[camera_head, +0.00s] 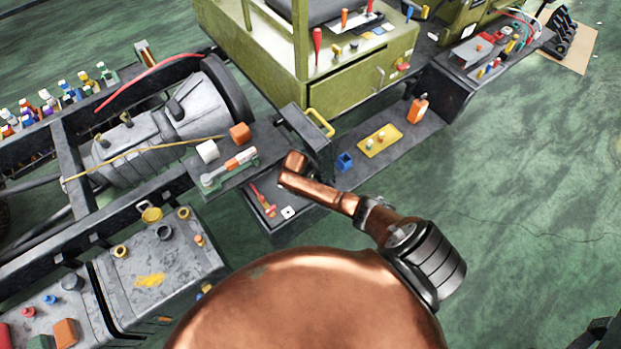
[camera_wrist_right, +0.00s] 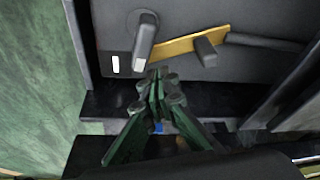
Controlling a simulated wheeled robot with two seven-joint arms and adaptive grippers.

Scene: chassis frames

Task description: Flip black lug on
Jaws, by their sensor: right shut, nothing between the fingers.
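In the right wrist view a black lug (camera_wrist_right: 206,51) stands out from a dark panel, at a brass strip (camera_wrist_right: 180,45). A larger dark grey lever (camera_wrist_right: 145,40) with a pale end hangs to its left, over the strip's left end. I cannot tell for sure which one the task means. My right gripper (camera_wrist_right: 160,77) is shut and empty, its green-edged fingers together just below the lever's end and left of the black lug. I cannot tell whether it touches the lever. In the head view the right gripper and the panel's face do not show clearly. My left gripper is not in view.
A white mark (camera_wrist_right: 115,64) is on the panel's left side. A black cable (camera_wrist_right: 265,42) runs right from near the lug. Dark frame rails lie below. In the head view a black box with a yellow handle (camera_head: 320,122) stands beside my copper arm. Green floor (camera_head: 530,210) is clear at right.

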